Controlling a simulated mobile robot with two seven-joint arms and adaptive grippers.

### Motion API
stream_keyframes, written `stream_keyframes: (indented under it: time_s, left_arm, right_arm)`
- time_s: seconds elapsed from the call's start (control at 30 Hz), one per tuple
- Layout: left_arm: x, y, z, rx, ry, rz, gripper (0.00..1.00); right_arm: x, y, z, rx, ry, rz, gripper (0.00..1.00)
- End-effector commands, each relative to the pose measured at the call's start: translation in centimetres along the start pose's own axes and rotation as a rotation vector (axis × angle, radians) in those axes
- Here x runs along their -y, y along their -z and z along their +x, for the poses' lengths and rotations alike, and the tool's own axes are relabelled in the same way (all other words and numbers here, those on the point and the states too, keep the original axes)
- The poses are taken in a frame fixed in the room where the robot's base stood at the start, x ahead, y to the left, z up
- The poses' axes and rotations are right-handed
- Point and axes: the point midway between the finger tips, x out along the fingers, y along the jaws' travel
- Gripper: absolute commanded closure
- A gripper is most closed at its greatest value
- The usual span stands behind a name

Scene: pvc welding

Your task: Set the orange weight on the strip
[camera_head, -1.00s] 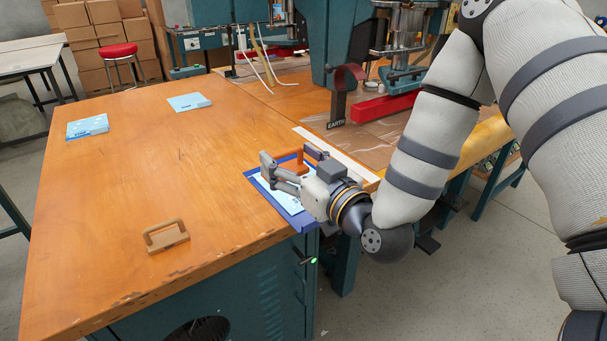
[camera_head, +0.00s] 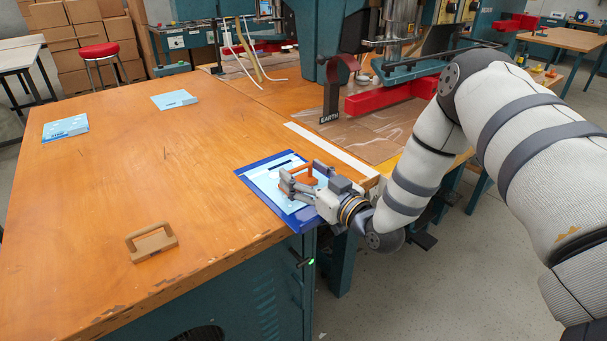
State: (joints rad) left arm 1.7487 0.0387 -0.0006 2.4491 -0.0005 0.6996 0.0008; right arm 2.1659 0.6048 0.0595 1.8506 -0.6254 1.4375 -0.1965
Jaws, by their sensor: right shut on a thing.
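My right gripper (camera_head: 304,178) is shut on the orange weight (camera_head: 310,181), which has a raised handle. The weight is over the right part of a light blue sheet (camera_head: 264,180) on a dark blue mat (camera_head: 302,224). I cannot tell whether its base touches the sheet, as the gripper hides part of it. A narrow dark strip (camera_head: 279,166) shows on the sheet, just left of and behind the gripper. My left gripper is not in view.
A tan block with a handle (camera_head: 152,242) stands at the table's front left. Two light blue pieces (camera_head: 65,129) (camera_head: 174,100) lie farther back. A white band (camera_head: 331,150) runs behind the mat. A machine with a red bar (camera_head: 390,95) stands behind. The middle of the wooden table is clear.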

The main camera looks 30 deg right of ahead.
Motion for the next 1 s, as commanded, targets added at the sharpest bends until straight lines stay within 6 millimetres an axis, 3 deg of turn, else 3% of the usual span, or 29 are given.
stream_keyframes:
  time_s: [0.13,0.17,0.23,0.6,0.67,1.0]
  left_arm:
    - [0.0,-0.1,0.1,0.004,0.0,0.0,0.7]
    - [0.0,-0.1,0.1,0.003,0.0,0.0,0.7]
    - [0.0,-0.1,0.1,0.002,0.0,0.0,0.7]
    - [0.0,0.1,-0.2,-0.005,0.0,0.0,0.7]
    - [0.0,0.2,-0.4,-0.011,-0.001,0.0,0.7]
    - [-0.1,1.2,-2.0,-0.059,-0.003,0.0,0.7]
  right_arm:
    - [0.0,-0.2,0.0,-0.003,0.0,0.0,0.77]
    - [0.0,-0.3,0.0,-0.001,0.0,0.0,0.29]
    - [0.0,-0.2,0.0,-0.002,0.0,0.0,0.13]
    - [0.0,0.5,0.0,-0.006,0.0,0.0,0.13]
    - [0.0,0.4,-0.9,-0.003,-0.001,0.0,0.13]
    - [0.0,0.4,-9.7,-0.004,-0.001,0.002,0.13]
